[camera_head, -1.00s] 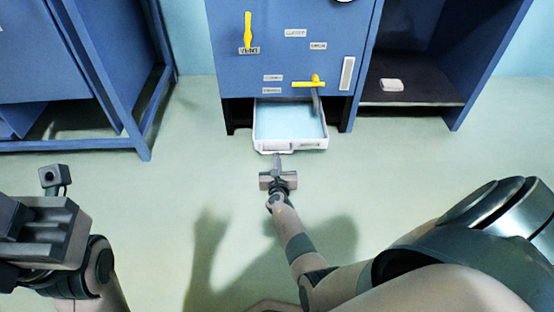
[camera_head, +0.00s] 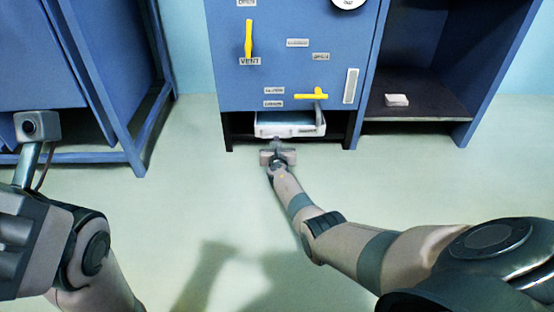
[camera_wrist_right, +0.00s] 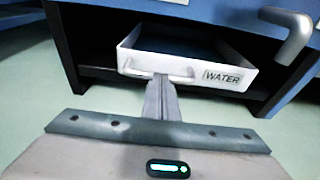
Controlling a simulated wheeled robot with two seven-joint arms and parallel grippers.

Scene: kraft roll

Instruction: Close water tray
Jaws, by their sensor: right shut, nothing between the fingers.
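The white water tray (camera_head: 290,128) is partly slid into the opening under the blue cabinet, with its front part still showing. In the right wrist view the tray's front (camera_wrist_right: 190,72) carries a WATER label (camera_wrist_right: 222,77) and a small handle bar. My right gripper (camera_head: 277,146) is shut and empty, its fingertips (camera_wrist_right: 161,80) at the tray's front wall by the handle. They look to be touching it, but the exact contact is hard to tell. My left gripper (camera_head: 30,240) is at the left edge, its fingers out of the picture.
The blue cabinet (camera_head: 290,70) has a yellow VENT lever (camera_head: 248,38) and a yellow-handled tap (camera_head: 314,95) above the tray. An open shelf (camera_head: 415,108) with a small white block (camera_head: 397,100) is on the right. A blue frame (camera_head: 135,110) stands left. The floor in front is clear.

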